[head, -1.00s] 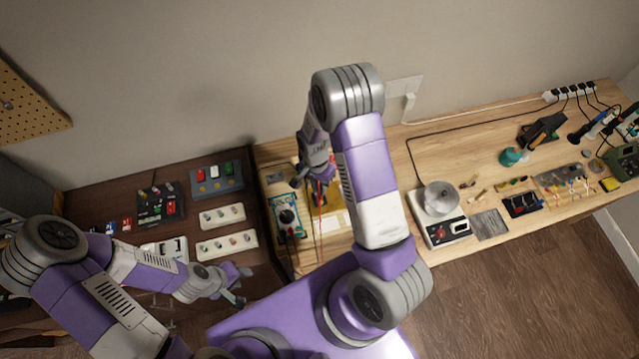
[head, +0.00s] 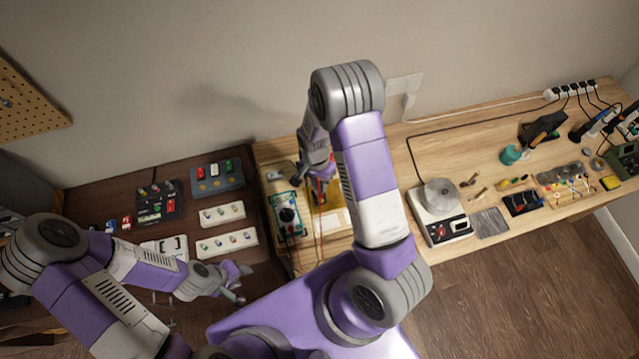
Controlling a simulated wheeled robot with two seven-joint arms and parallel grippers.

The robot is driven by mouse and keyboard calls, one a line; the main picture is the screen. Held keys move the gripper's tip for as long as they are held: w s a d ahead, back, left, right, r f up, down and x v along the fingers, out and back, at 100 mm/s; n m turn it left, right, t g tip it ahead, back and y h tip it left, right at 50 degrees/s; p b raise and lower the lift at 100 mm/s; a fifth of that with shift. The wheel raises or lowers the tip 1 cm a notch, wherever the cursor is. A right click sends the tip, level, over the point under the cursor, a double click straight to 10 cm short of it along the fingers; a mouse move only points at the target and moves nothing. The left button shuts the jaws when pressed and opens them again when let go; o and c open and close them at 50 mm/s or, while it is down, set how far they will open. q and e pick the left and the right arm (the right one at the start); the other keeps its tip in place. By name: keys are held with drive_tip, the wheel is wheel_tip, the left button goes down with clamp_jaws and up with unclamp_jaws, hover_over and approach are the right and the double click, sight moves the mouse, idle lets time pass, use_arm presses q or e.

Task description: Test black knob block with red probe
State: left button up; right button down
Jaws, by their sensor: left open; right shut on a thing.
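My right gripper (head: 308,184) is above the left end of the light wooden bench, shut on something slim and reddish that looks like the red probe. The arm hides most of it. A thin red lead (head: 317,234) hangs down near it. A teal-edged meter (head: 287,217) with a round black dial lies just to the left of this gripper. I cannot clearly make out the black knob block; an orange-yellow item (head: 326,192) shows partly behind the arm. My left gripper (head: 240,284) is open and empty, low in front of the dark shelf.
The dark shelf on the left holds grey trays (head: 217,178) and white strips (head: 222,214) with small parts. A round-topped device (head: 440,197) stands on the bench right of my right arm. More tools crowd the bench's right end.

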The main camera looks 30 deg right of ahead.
drive_tip(key=shift+f+b, duration=0.55)
drive_tip(key=shift+f, duration=0.05)
idle(2.8)
wheel_tip(320, 180, up, 6)
drive_tip(key=p, duration=0.4)
drive_tip(key=shift+p, duration=0.3)
idle(0.4)
